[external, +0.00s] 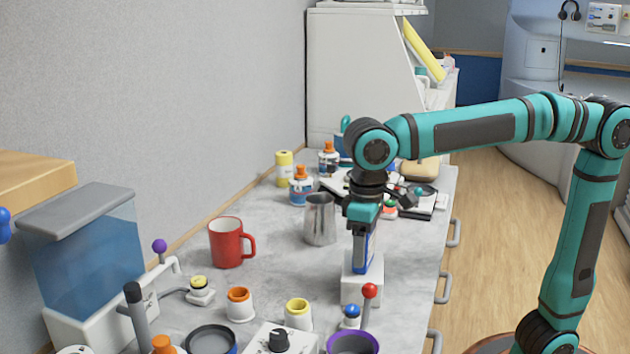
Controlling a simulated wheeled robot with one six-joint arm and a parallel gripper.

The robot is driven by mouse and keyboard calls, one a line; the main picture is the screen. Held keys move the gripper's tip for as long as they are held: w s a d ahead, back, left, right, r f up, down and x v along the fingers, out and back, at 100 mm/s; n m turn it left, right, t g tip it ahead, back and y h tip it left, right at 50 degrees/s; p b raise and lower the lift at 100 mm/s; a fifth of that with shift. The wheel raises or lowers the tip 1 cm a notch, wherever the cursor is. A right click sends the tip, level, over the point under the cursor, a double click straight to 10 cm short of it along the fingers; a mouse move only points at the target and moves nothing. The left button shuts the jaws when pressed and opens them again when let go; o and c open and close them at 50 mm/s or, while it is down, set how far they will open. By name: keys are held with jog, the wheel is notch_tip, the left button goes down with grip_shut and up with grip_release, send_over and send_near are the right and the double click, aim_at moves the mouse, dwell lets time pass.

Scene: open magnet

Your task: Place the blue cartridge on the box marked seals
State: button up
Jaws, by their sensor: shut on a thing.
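My gripper (362,222) points down over the right part of the counter and is shut on the blue cartridge (363,250). The cartridge is upright, blue with a pale part, and its top is hidden by the gripper. Its lower end is at the top of a small white box (361,290). I cannot tell whether it touches the box or is just above it. No marking on this box is readable, so I cannot tell whether it is the one marked seals.
On the grey counter (275,275), a red mug (230,243) and a metal pitcher (319,220) stand to the left. A red-knobbed stick (370,292) and a blue knob (351,311) are close in front of the white box. Bottles and dark flat items crowd the back.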

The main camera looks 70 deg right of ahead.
jog(key=o, duration=1)
jog(key=shift+f, duration=0.1)
notch_tip(320, 180, up, 12)
jog(key=shift+r, duration=0.15)
jog(key=s+d+t, duration=0.5)
jog(key=d, duration=0.4)
jog(key=s+d+f+t, duration=0.1)
jog(key=s+d+t, duration=0.4)
jog(key=d, duration=0.4)
jog(key=s+d+t, duration=0.5)
jog(key=d+t, duration=0.2)
jog(key=d, duration=0.2)
jog(key=shift+s+d+f, duration=0.15)
jog(key=shift+s+d, duration=0.1)
jog(key=shift+s, duration=0.15)
